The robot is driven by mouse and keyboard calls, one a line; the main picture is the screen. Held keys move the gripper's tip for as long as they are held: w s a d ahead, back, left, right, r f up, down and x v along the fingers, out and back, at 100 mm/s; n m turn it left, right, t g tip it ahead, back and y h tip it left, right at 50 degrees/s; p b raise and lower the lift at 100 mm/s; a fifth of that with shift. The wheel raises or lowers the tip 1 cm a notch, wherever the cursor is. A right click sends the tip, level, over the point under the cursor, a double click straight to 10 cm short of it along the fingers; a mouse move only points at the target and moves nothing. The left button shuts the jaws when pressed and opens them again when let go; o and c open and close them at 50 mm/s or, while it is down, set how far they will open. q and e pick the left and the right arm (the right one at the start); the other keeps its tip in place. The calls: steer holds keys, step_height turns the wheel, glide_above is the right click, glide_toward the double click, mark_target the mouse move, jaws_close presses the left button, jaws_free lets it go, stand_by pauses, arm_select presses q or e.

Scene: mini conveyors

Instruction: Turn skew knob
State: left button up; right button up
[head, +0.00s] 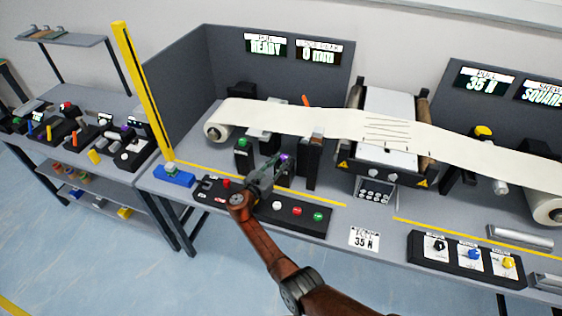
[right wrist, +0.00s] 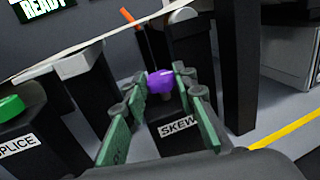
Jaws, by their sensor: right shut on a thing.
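The purple skew knob (right wrist: 160,82) is on top of a black post labelled SKEW (right wrist: 178,124). A small pale mark shows on the knob's top. In the head view the knob (head: 284,158) is just beyond my right gripper's tips, left of centre. My right gripper (head: 277,166) reaches over the front control panel. In the right wrist view its two green fingers stand on either side of the knob, shut on it. The right display reads SQUARE (head: 543,96) under a SKEW heading, partly cut off at the picture's edge. My left gripper is not in view.
A green-topped post labelled SPLICE (right wrist: 12,108) is left of the knob. A tall dark post (head: 310,162) is close on its right. The paper web (head: 290,118) runs behind and above. The black button panel (head: 312,218) lies beneath my right arm.

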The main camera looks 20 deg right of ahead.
steer(key=o, duration=1.2)
steer(key=shift+c, duration=0.2)
steer(key=shift+a, duration=0.1)
steer(key=v, duration=0.7)
steer(key=shift+s+a, duration=0.15)
